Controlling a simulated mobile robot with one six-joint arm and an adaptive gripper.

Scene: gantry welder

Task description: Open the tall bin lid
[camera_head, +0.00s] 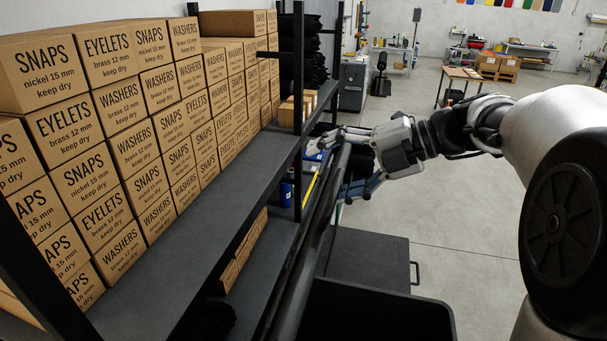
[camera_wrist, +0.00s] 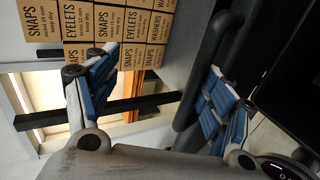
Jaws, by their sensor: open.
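The tall bin (camera_head: 385,308) is black and stands at the bottom of the head view, with its dark inside showing. A long dark panel with a rounded edge (camera_head: 318,215), which looks like its lid, stands steeply raised between the bin and the shelf. My gripper (camera_head: 338,165) is open at the far end of this panel. In the wrist view, the gripper's blue-padded fingers (camera_wrist: 146,76) are spread wide. The dark rounded edge (camera_wrist: 208,75) runs between them, close to the right finger. I cannot tell whether they touch. The hinge is hidden.
A dark shelf (camera_head: 215,210) full of cardboard boxes (camera_head: 145,150) stands close on the left, with an upright post (camera_head: 298,80) near my gripper. A dark cabinet with a handle (camera_head: 370,262) stands beyond the bin. Open floor (camera_head: 470,220) lies to the right.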

